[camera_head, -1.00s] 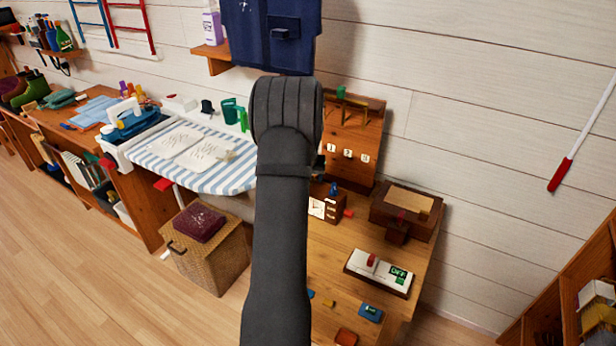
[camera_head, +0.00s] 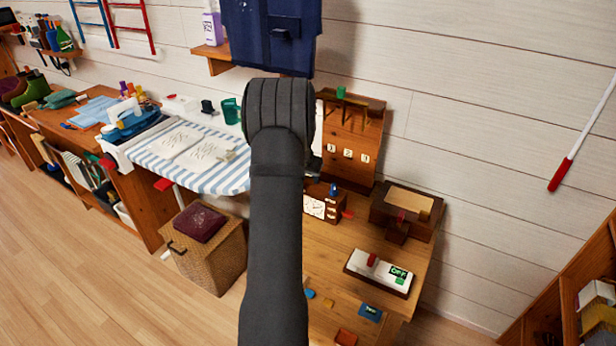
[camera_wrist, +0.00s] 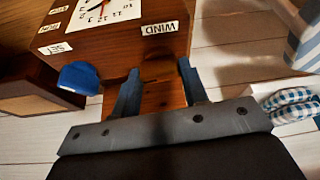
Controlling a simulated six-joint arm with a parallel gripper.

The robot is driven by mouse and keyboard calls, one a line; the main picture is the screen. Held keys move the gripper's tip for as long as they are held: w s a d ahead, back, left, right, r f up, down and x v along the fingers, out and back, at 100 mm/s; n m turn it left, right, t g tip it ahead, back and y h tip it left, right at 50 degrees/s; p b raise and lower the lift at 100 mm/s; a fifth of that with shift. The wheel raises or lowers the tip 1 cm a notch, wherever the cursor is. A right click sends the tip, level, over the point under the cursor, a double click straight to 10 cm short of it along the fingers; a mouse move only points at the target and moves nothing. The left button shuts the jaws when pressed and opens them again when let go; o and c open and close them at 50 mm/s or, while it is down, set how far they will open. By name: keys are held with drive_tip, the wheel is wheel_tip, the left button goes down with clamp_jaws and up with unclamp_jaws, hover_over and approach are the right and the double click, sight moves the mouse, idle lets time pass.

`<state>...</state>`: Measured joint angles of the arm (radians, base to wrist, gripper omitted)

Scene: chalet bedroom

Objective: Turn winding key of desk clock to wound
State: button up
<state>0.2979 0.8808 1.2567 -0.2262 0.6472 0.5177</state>
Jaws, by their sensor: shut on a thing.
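The desk clock (camera_head: 316,207) is a small wooden box with a white dial, standing on the wooden desk just right of my arm. In the wrist view the clock (camera_wrist: 115,50) fills the upper left, upside down, with labels SET and WIND. A blue knob (camera_wrist: 78,78) sits by SET. My gripper (camera_wrist: 158,88) is at the WIND side, its two blue-grey fingers on either side of a brown piece (camera_wrist: 160,70), seemingly the winding key. The fingers are closed on it. The key's exact angle is hard to tell. In the head view my arm hides the gripper.
A wooden box (camera_head: 408,208) and a white switch panel marked OFF (camera_head: 380,270) stand right of the clock. A wooden board with number tiles (camera_head: 348,153) rises behind it. Small coloured blocks lie in front. A striped ironing board (camera_head: 200,165) is at left.

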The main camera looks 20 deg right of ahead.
drive_tip(key=shift+m, duration=0.3)
drive_tip(key=o, duration=1)
drive_tip(key=v, duration=1.7)
drive_tip(key=shift+s+a+r, duration=0.1)
drive_tip(key=shift+a, duration=0.1)
